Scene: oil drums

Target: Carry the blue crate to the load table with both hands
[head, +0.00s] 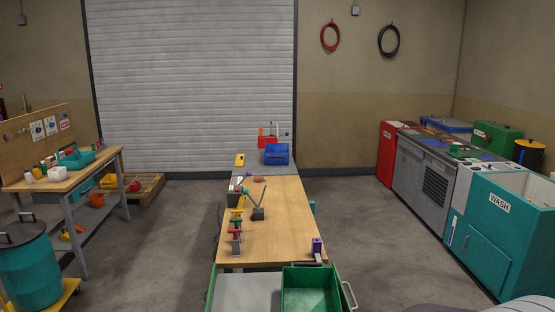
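A second blue box-like thing (446,124) lies at the back of the right-hand bench. The wooden-topped central table (285,220) runs from the middle of the view toward me. I cannot tell from this view which table is the load table. Neither of my grippers shows in the head view.
A green-walled cart (209,290) with a green bin (310,290) stands at the near table end. Clamps and tools line the tabletop's left edge. A teal wash station (508,225) stands right, a workbench (60,183) and teal drum (30,268) left. Floor is clear either side of the table.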

